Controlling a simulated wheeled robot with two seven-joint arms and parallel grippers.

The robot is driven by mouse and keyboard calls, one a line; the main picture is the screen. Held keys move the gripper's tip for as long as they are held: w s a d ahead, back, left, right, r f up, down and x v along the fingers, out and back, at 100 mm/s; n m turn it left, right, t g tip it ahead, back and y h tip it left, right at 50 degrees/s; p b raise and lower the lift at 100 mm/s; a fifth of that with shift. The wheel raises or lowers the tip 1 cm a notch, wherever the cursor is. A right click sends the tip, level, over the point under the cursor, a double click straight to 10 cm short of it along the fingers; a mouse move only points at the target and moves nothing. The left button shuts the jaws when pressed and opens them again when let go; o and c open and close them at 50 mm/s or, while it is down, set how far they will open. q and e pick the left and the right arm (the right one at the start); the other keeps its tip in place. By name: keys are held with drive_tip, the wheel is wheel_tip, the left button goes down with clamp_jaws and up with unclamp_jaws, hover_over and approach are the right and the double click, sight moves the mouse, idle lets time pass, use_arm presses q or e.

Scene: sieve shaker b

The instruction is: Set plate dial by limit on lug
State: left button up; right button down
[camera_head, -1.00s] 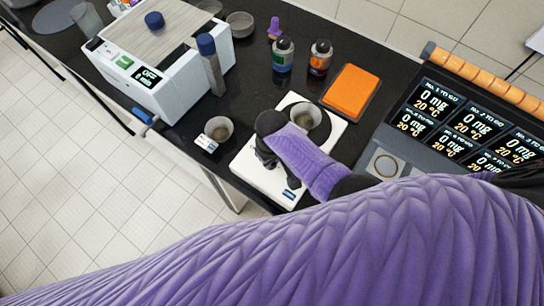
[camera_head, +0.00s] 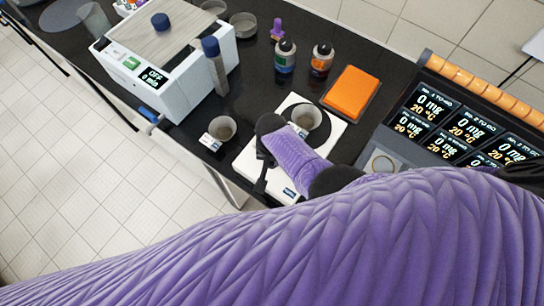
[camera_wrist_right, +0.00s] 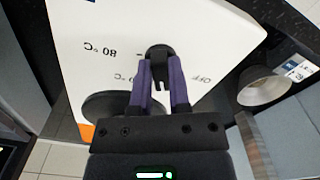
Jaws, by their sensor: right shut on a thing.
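The white plate unit (camera_head: 247,163) stands at the bench's front edge, with a dark round top bearing a grey bowl (camera_head: 306,117). In the right wrist view its white face (camera_wrist_right: 110,25) shows upside-down marks, including "80 °C" and "OFF". The black dial (camera_wrist_right: 159,52) sits on that face between those marks. My right gripper (camera_wrist_right: 160,75) has its two purple fingers closed on the dial's lug, one on each side. My left gripper is not in view.
A grey cup (camera_head: 222,128) stands left of the unit. A white shaker box (camera_head: 185,95) reading "OFF 0 min" is farther left. An orange pad (camera_head: 351,92) and two bottles (camera_head: 285,57) lie behind. A display panel (camera_head: 440,125) stands right.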

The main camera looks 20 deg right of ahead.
drive_tip(key=shift+m, duration=0.4)
drive_tip(key=c, duration=0.6)
unclamp_jaws()
drive_tip(key=shift+r, duration=0.1)
wheel_tip(320, 180, up, 10)
drive_tip(key=p, duration=0.5)
drive_tip(key=shift+p, duration=0.4)
